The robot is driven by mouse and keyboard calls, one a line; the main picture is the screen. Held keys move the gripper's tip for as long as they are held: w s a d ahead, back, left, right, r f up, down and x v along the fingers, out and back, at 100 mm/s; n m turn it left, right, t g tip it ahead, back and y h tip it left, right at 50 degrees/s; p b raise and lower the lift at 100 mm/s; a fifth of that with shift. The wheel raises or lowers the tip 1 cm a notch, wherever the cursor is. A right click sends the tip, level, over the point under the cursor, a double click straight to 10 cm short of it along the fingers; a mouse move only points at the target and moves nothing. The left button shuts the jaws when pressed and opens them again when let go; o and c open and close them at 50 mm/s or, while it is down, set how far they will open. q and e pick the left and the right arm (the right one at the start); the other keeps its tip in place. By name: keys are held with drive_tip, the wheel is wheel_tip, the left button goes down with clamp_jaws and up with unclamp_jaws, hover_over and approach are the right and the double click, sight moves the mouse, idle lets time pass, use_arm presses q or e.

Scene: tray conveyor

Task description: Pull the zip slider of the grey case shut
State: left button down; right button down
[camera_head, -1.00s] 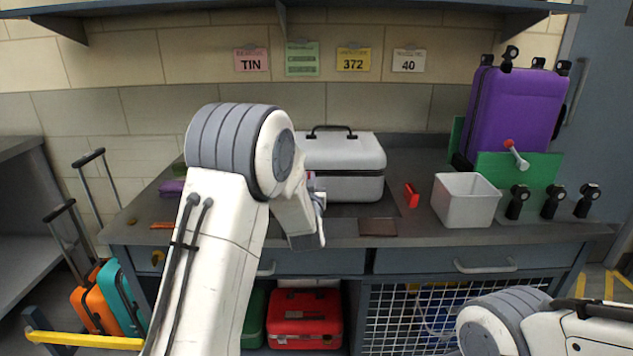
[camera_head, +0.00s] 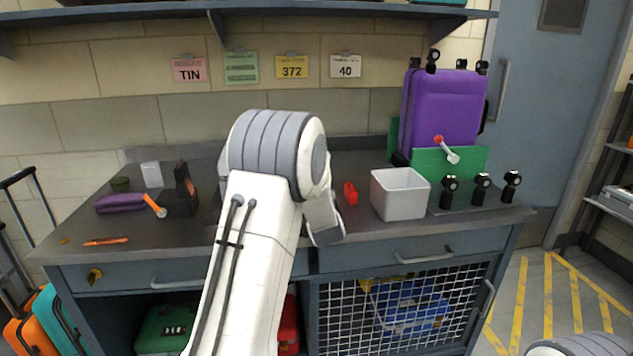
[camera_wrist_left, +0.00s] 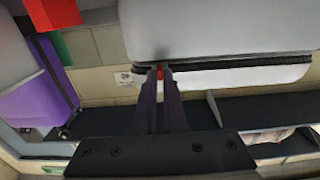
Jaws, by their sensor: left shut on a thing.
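The grey case (camera_wrist_left: 215,28) fills the upper part of the left wrist view, with a dark zip line (camera_wrist_left: 240,63) along its side. A small red zip slider (camera_wrist_left: 159,73) shows between the tips of my left gripper (camera_wrist_left: 160,72), which is shut on it, near the left end of the visible zip. In the head view my left arm hides the case and slider, and the left fingers do not show. Only a link of my right arm shows at the bottom right of the head view; its gripper is out of view.
On the bench, a red object (camera_head: 350,194) and a white bin (camera_head: 401,196) stand right of my left arm. Beyond are a purple suitcase (camera_head: 442,108) and a green panel (camera_head: 480,158). A purple pouch (camera_head: 121,202) and a dark block (camera_head: 181,197) lie left.

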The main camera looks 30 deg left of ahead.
use_arm(q)
drive_tip(key=shift+w+d, duration=0.15)
drive_tip(key=c, duration=1.1)
unclamp_jaws()
drive_tip(key=shift+o, duration=0.7)
drive_tip(key=v, duration=1)
drive_tip(key=shift+s, duration=0.25)
